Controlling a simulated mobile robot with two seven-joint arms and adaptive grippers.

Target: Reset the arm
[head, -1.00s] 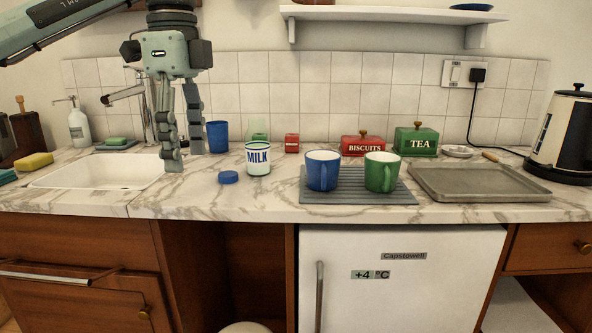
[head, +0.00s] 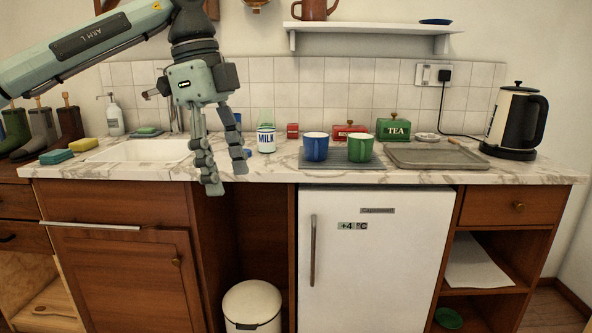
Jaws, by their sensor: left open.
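My left arm comes in from the upper left in the head view. My left gripper (head: 227,178) points down in front of the counter edge, left of the milk tin. Its two fingers are spread apart with nothing between them. It hides part of a blue cup (head: 238,121) at the back of the counter. My right arm and gripper are not in view.
On the marble counter (head: 300,174) stand a milk tin (head: 266,141), a blue mug (head: 315,147), a green mug (head: 360,146), a grey tray (head: 435,157) and a kettle (head: 512,122). A sink (head: 140,151) lies left. A white bin (head: 252,306) stands below.

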